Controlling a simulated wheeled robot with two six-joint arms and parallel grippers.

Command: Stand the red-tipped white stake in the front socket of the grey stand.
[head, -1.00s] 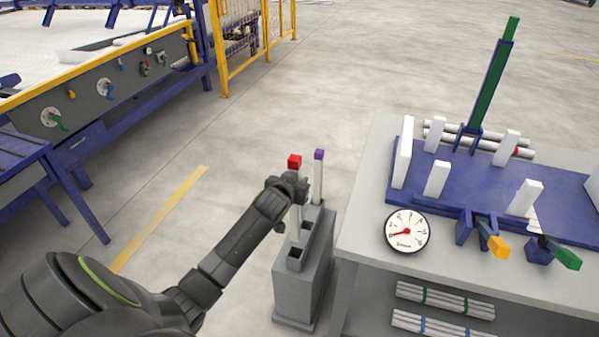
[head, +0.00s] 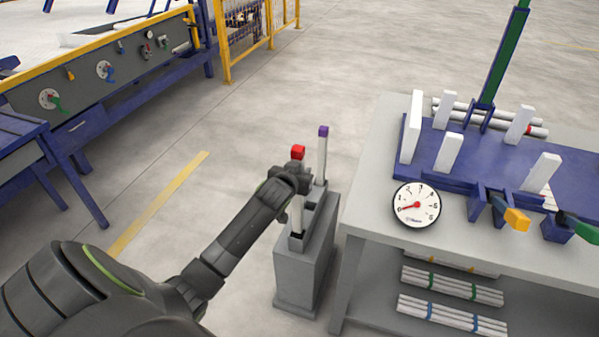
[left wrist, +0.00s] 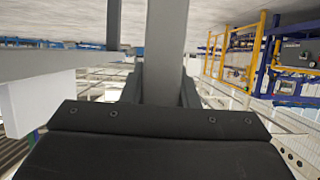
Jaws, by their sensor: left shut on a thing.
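The white stake (head: 297,217) with a red tip (head: 298,152) is upright above the grey stand (head: 296,272). My left gripper (head: 297,180) is shut on it below the red tip. The stake's lower end meets the opening of the front socket (head: 297,241); how deep it sits I cannot tell. In the left wrist view the stake (left wrist: 167,45) runs up between the two fingers (left wrist: 162,88). A purple-tipped white stake (head: 322,155) stands upright in the stand behind it. My right gripper is not in view.
A grey table (head: 372,228) stands close to the right of the stand, bearing a blue fixture (head: 435,170) with white blocks and a round gauge (head: 416,205). Bundled pipes (head: 452,287) lie beneath. Open floor lies left and behind the stand.

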